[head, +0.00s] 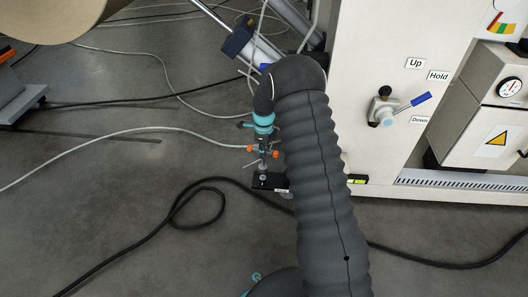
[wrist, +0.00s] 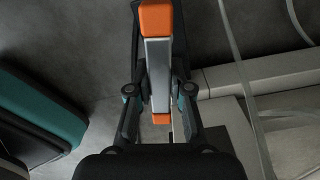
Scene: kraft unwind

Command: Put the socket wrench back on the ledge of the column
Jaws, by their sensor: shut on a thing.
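My gripper (head: 263,150) points down and is shut on the socket wrench. The wrench's crossbar (wrist: 158,65) is silver with orange ends and lies between the two fingers (wrist: 158,103) in the wrist view. In the head view its orange ends show on either side of the fingers, and a thin shaft (head: 262,165) hangs below. A small dark ledge (head: 262,182) is right under the shaft, beside the pale column (head: 365,55). I cannot tell whether the shaft touches the ledge. My arm hides where the ledge meets the column.
A lever with a blue handle (head: 412,103) sticks out of the column, among labels Up, Hold and Down. A grey cabinet with a gauge (head: 509,88) is at right. Black and pale cables (head: 150,232) cross the floor. A large brown roll (head: 55,15) is at upper left.

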